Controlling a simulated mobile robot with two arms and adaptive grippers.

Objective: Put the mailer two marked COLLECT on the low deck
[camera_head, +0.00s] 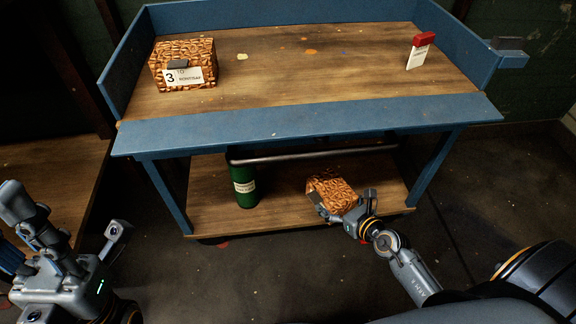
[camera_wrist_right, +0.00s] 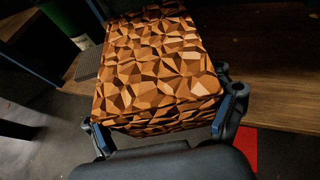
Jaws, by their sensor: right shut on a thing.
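A brown box-shaped mailer with a faceted pattern (camera_head: 331,188) is at the low deck (camera_head: 280,209), over its front part. My right gripper (camera_head: 345,208) is shut on this mailer, with a finger on each side. The right wrist view shows the mailer (camera_wrist_right: 160,65) between the fingers (camera_wrist_right: 165,122). No marking on it is readable, and I cannot tell whether it touches the deck. A similar mailer (camera_head: 184,65), labelled with a 3, sits on the upper deck (camera_head: 270,70) at left. My left gripper (camera_head: 70,220) is open and empty, low at the left.
A green cylinder with a pale label (camera_head: 243,185) stands on the low deck, left of the held mailer. A metal bar (camera_head: 310,155) runs under the upper deck's front edge. A red-topped tag (camera_head: 420,52) stands at the upper right. Low-deck room is bare between cylinder and mailer.

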